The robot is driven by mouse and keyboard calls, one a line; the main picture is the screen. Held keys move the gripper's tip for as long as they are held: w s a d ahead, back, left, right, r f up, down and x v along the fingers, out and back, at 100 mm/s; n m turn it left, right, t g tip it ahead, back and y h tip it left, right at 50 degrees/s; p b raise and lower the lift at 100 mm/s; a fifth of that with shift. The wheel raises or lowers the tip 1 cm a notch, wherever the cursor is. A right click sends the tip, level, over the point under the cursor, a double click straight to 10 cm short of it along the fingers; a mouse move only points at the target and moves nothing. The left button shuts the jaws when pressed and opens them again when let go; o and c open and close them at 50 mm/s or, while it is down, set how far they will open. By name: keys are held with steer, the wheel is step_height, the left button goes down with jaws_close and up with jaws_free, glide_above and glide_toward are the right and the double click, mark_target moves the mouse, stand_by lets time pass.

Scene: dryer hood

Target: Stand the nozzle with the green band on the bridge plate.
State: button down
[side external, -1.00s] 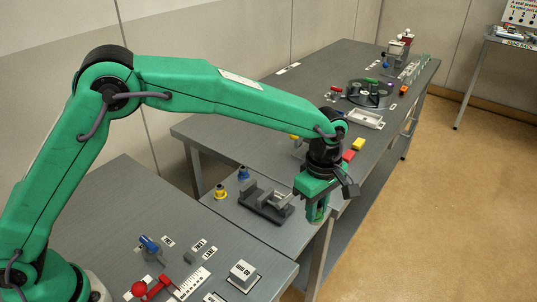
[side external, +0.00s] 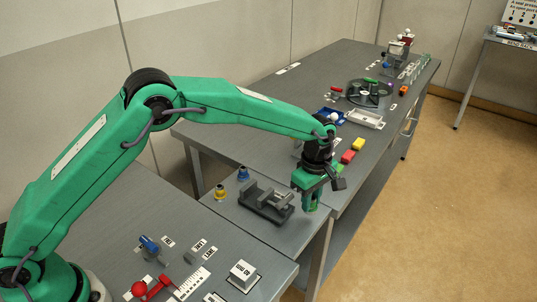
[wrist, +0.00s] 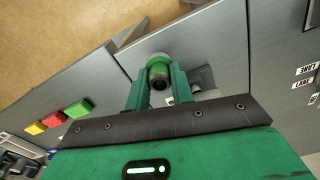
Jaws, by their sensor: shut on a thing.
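My gripper (side external: 311,207) is shut on the green-banded nozzle (wrist: 158,67), which shows between the fingertips in the wrist view, its dark round opening facing the camera. In the side view the nozzle is mostly hidden by the fingers. The bridge plate (side external: 228,207) is the grey panel between the two benches; it also shows in the wrist view (wrist: 200,42). My gripper is at its right part, just right of the grey vise. I cannot tell whether the nozzle touches the plate.
The grey vise (side external: 262,204) sits on the plate close left of my gripper. A yellow nozzle (side external: 220,191) and a blue nozzle (side external: 243,174) stand at its back left. Red (side external: 348,156) and yellow (side external: 358,144) blocks lie on the far bench. The plate's front left is clear.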

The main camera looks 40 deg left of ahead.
steer(key=shift+f, duration=1.45)
steer(key=shift+f, duration=0.1)
steer(key=c, duration=1.2)
jaws_free()
step_height(320, 180, up, 12)
steer(key=shift+r, duration=0.15)
